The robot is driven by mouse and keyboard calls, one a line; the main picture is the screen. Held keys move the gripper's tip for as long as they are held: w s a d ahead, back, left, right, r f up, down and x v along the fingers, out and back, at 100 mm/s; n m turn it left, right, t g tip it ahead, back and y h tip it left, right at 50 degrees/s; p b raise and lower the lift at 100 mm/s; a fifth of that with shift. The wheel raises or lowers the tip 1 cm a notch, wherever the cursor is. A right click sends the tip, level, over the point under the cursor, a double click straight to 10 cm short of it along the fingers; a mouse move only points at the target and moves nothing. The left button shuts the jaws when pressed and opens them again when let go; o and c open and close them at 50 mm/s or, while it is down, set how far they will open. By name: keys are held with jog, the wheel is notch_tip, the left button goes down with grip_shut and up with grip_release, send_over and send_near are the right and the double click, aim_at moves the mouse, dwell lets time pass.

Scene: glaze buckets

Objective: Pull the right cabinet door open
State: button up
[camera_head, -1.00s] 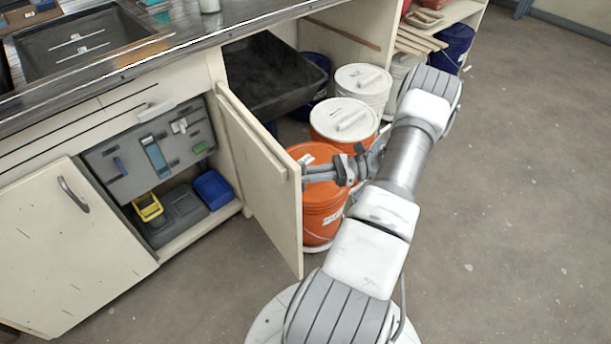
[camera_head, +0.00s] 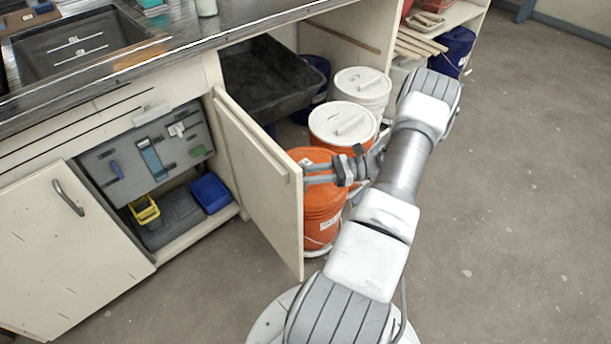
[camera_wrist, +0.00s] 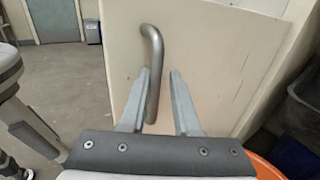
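The right cabinet door (camera_head: 262,185) is cream and stands swung out wide from the cabinet front. Its outer face fills the middle of the wrist view (camera_wrist: 205,60). A grey bar handle (camera_wrist: 152,45) is on that face; the door hides it in the head view. My gripper (camera_wrist: 160,72) is at the handle. Its two fingers are parted, with the bar's lower part between them, close beside the left finger. A gap shows between the bar and the right finger. In the head view, my gripper (camera_head: 318,172) is partly hidden behind the door edge.
The left door (camera_head: 65,250) is shut. A blue bin (camera_head: 210,193) sits inside the cabinet. Floor at right is clear.

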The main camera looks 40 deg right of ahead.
jog(key=shift+s+d, duration=0.1)
jog(key=shift+s, duration=0.1)
jog(key=v, duration=1.7)
jog(key=shift+d+p, duration=0.15)
jog(key=shift+p, duration=0.2)
jog(key=shift+w, duration=0.1)
